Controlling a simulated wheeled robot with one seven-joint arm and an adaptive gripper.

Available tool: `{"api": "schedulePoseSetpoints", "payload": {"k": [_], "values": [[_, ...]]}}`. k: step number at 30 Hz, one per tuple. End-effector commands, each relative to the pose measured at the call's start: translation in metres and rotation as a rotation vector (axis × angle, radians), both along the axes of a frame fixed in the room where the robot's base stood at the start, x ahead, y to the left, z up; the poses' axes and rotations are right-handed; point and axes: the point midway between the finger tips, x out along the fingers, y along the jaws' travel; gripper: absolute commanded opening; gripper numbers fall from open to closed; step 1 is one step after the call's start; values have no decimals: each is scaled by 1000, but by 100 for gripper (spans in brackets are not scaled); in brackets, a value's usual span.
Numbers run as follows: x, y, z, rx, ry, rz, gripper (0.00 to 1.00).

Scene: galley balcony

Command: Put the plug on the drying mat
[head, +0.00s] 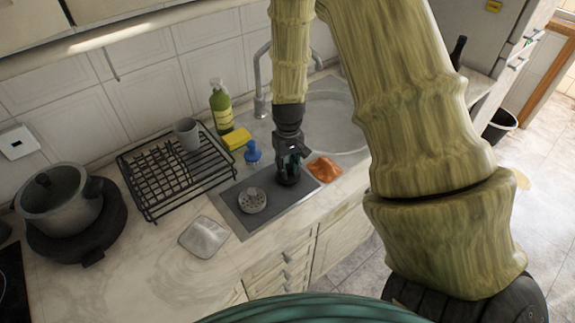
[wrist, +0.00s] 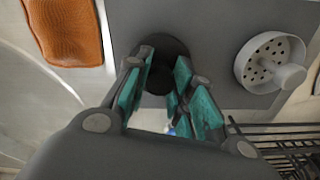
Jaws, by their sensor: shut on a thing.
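The plug (wrist: 168,72) is a dark, round piece between the teal-padded fingers of my gripper (wrist: 162,92) in the wrist view. In the head view my gripper (head: 288,178) points down over the right part of the dark grey drying mat (head: 232,194), which also shows in the wrist view (wrist: 212,22). The fingers are shut on the plug and hide part of it. I cannot tell whether the plug touches the mat. A pale round strainer with holes (head: 252,201) lies on the mat, left of my gripper; it also shows in the wrist view (wrist: 266,64).
A black wire rack (head: 150,190) with a grey cup (head: 187,133) stands left of the mat. A blue brush (head: 253,152), yellow sponge (head: 237,139) and green bottle (head: 221,108) are behind. An orange cloth (head: 324,168) lies right, by the sink (head: 330,122).

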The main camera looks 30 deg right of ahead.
Motion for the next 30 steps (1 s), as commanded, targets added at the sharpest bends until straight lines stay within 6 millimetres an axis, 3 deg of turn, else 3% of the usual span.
{"api": "schedulePoseSetpoints", "payload": {"k": [28, 29, 30], "values": [[0, 0, -7, 0, 0, 0, 0], [0, 0, -6, 0, 0, 0, 29], [0, 0, -6, 0, 0, 0, 36]]}}
